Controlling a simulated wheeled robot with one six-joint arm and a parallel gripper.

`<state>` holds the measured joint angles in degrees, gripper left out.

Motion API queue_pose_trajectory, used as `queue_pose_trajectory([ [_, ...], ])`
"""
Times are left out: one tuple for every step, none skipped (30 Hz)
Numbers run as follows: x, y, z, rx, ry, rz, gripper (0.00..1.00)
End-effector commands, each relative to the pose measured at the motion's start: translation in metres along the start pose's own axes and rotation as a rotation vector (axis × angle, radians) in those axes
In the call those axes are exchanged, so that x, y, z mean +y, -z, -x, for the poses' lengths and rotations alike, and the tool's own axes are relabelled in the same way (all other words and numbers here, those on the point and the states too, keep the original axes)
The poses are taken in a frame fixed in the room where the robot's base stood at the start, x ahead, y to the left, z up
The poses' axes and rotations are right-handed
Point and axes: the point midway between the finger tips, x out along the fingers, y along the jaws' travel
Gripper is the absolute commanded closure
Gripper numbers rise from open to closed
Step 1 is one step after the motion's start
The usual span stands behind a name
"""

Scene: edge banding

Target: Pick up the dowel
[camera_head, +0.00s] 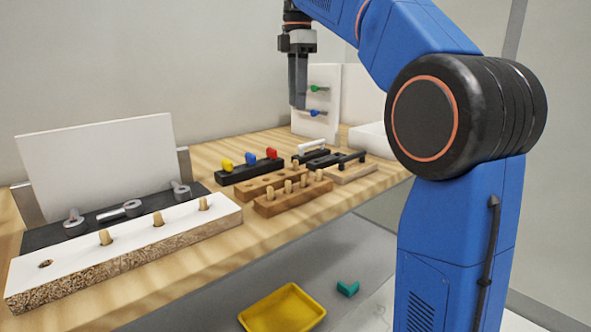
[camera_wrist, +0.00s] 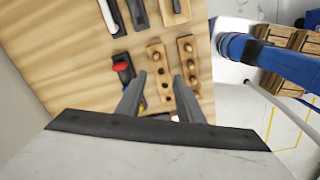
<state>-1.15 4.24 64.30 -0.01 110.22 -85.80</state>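Several light wooden dowels stand upright in a wooden block (camera_head: 292,199) near the table's front edge; one dowel is (camera_head: 303,180). Dowels also stand in the white-topped chipboard panel (camera_head: 130,262), such as this panel dowel (camera_head: 158,219); its left hole is empty. Which dowel is meant cannot be told. My gripper (camera_head: 298,107) hangs above the back of the table, fingers down, well above the blocks. In the wrist view its fingers (camera_wrist: 157,97) are apart with nothing between them. The dowel block (camera_wrist: 190,62) shows beyond the right fingertip there.
A second block with holes (camera_head: 262,184) lies behind the dowel block. A black rack (camera_head: 240,174) holds yellow, blue and red knobs. Black and white handles lie to the right. An upright white board (camera_head: 310,123) carries green and blue items. A yellow tray (camera_head: 283,309) sits below the table.

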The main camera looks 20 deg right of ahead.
Motion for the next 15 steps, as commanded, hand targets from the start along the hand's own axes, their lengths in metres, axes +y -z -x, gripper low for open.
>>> queue_pose_trajectory([
  [0.006, 0.001, 0.003, 0.0, 0.006, 0.028, 0.66],
  [0.009, 0.001, 0.004, -0.001, 0.011, 0.042, 0.66],
  [0.011, 0.001, 0.006, -0.001, 0.015, 0.06, 0.66],
  [0.012, 0.001, 0.007, -0.001, 0.017, 0.069, 0.66],
  [0.013, 0.002, 0.008, -0.001, 0.019, 0.076, 0.66],
  [0.014, 0.002, 0.008, -0.001, 0.021, 0.084, 0.66],
  [0.014, 0.002, 0.007, -0.001, 0.022, 0.087, 0.66],
  [0.014, 0.002, 0.005, -0.001, 0.023, 0.089, 0.66],
  [0.014, 0.002, 0.002, -0.001, 0.024, 0.09, 0.66],
  [0.013, 0.002, -0.001, -0.001, 0.024, 0.09, 0.66],
  [0.013, 0.002, -0.005, -0.001, 0.024, 0.089, 0.66],
  [0.013, 0.002, -0.011, -0.001, 0.024, 0.089, 0.66],
  [0.013, 0.002, -0.016, -0.001, 0.026, 0.089, 0.66],
  [0.013, 0.002, -0.021, -0.001, 0.025, 0.089, 0.66],
  [0.013, 0.002, -0.028, -0.001, 0.026, 0.088, 0.66],
])
